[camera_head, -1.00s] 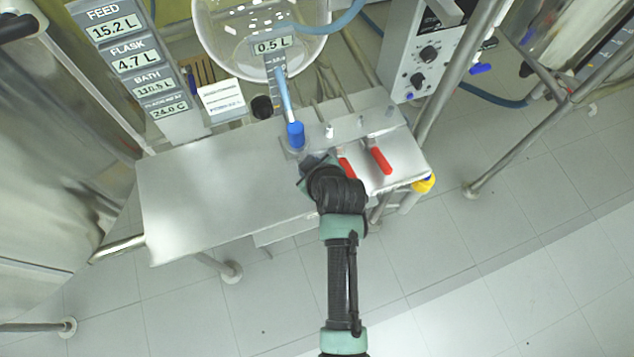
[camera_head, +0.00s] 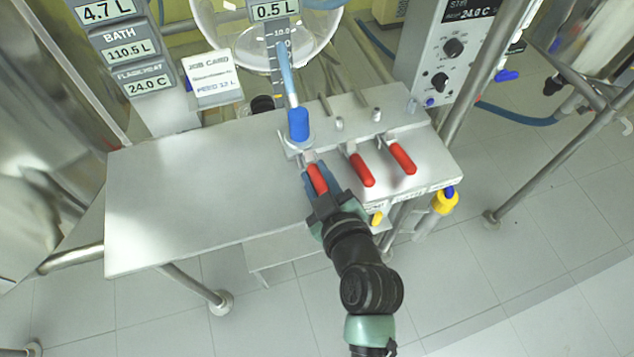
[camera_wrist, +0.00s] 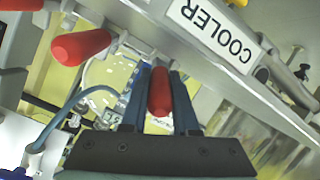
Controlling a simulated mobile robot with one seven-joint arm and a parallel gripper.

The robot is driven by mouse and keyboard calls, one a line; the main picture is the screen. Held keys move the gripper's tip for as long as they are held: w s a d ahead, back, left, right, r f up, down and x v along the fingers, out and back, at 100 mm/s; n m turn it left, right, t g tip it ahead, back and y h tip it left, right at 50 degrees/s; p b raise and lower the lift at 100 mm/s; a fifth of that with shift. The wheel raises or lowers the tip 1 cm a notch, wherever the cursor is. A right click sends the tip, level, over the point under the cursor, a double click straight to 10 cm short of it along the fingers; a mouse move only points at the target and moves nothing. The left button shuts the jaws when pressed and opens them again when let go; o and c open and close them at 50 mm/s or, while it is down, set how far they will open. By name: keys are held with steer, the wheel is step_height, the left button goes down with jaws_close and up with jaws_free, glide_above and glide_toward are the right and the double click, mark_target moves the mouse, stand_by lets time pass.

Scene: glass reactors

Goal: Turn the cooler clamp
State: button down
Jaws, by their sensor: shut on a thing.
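Three red clamp handles stick out from the metal bench plate. My gripper (camera_head: 317,182) is shut on the leftmost handle (camera_head: 317,178), with one finger on each side of it. In the wrist view this handle (camera_wrist: 159,90) sits between the two blue-grey fingers. A label reading COOLER (camera_wrist: 215,38) shows upside down on the plate edge close to it. The middle handle (camera_head: 361,170) and the right handle (camera_head: 402,157) stand free. The held handle's pivot is partly hidden by my fingers.
A blue-capped valve (camera_head: 298,124) with a blue tube stands just behind the held handle. A control box (camera_head: 452,50) stands behind the plate's right end. A yellow fitting (camera_head: 445,202) hangs at the right front corner. The bench's left half (camera_head: 190,200) is bare.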

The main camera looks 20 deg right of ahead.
steer(key=shift+b, duration=0.45)
steer(key=c, duration=0.7)
jaws_free()
steer(key=shift+f+b+v, duration=0.15)
steer(key=shift+b+v, duration=0.1)
steer(key=shift+v, duration=3)
steer(key=shift+f+b+v, duration=0.1)
steer(key=shift+b+v, duration=0.15)
steer(key=shift+v, duration=2.95)
